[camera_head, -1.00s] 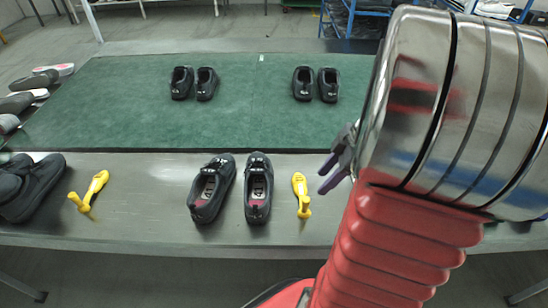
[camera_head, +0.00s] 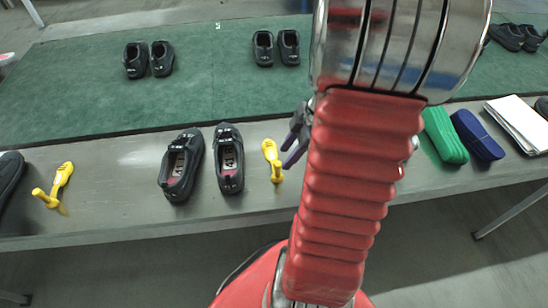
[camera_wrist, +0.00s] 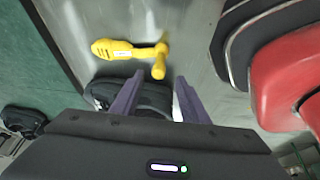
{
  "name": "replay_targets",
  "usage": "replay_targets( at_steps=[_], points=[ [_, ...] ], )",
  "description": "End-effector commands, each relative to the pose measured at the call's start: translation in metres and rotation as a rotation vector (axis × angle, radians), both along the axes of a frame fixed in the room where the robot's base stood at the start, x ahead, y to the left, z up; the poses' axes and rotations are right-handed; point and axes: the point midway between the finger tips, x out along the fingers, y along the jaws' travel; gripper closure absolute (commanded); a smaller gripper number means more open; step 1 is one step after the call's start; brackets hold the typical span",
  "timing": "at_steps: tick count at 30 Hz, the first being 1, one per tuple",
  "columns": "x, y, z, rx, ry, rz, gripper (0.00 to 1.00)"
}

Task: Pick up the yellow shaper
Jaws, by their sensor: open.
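Two yellow shapers lie on the grey metal strip in the head view. One yellow shaper (camera_head: 272,158) is just right of the middle pair of black shoes, and the other yellow shaper (camera_head: 55,186) is at the left. My gripper (camera_head: 296,140) is just right of the nearer shaper, partly hidden by my arm. In the wrist view, my gripper (camera_wrist: 155,98) is open and empty, its purple fingers apart. A yellow shaper (camera_wrist: 128,50) lies ahead of the fingertips, not between them. A black shoe (camera_wrist: 103,90) shows behind and beside the fingers.
A left shoe (camera_head: 182,165) and right shoe (camera_head: 229,160) stand beside the shaper. Green (camera_head: 443,137) and blue (camera_head: 478,136) items and white sheets (camera_head: 520,123) lie at right. More black shoes stand on the green belt (camera_head: 210,90).

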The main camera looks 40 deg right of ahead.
Motion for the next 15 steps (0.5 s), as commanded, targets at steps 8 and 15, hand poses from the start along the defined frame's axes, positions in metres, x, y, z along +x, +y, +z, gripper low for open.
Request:
replay_targets(
  at_steps=[8, 15],
  points=[
    [0.006, 0.006, -0.021, -0.001, 0.000, 0.001, 0.59],
    [0.007, 0.006, -0.021, 0.000, 0.000, 0.001, 0.59]
  ],
)
